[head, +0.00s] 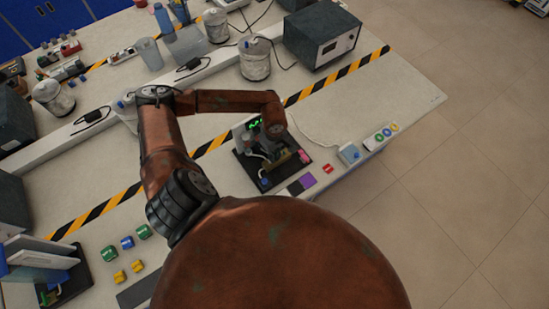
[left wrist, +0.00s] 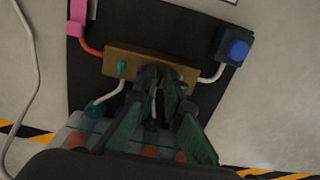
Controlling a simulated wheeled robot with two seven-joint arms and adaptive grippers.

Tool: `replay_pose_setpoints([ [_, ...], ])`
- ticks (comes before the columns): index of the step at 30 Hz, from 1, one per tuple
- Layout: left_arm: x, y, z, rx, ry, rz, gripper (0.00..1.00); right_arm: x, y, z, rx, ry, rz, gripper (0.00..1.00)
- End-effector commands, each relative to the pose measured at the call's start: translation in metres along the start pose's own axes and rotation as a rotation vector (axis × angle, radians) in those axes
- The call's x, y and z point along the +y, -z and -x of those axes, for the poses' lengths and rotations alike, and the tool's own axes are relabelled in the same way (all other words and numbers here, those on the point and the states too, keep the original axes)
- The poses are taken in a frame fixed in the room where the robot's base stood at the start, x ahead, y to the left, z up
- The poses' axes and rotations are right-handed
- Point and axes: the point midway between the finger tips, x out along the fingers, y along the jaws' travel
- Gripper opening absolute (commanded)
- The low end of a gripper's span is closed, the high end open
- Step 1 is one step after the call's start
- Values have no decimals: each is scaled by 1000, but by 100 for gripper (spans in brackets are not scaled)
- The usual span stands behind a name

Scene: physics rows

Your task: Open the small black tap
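A brass-coloured block (left wrist: 120,64) with white pipes stands on a dark board (left wrist: 90,20) in the left wrist view. Dark parts at the middle of the block overlap my fingertips, so I cannot pick out the black tap for sure. My left gripper (left wrist: 164,98) reaches to the block's middle, its green-padded fingers apart with a white pipe showing between them. I cannot tell whether they touch anything. In the head view the board (head: 247,167) lies under my left wrist, which hides part of it. My right gripper is not in view.
A box with a blue button (left wrist: 237,50) and a pink part (left wrist: 78,12) flank the block. A grey instrument box (head: 322,35) and white tubs (head: 254,60) stand farther back. A blue-white box (head: 349,153) is right of the board.

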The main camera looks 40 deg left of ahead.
Motion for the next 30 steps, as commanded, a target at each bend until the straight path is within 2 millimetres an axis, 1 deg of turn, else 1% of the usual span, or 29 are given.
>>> replay_pose_setpoints([
  [3, 0, 0, -3, 0, 0, 0, 9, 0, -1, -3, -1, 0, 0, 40],
  [25, 0, 0, 4, 0, 0, 0, 9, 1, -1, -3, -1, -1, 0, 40],
  [26, 0, 0, 4, 0, 0, 0, 9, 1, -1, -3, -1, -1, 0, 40],
  [30, 0, 0, 4, 0, 0, 0, 0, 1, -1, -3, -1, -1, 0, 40],
])
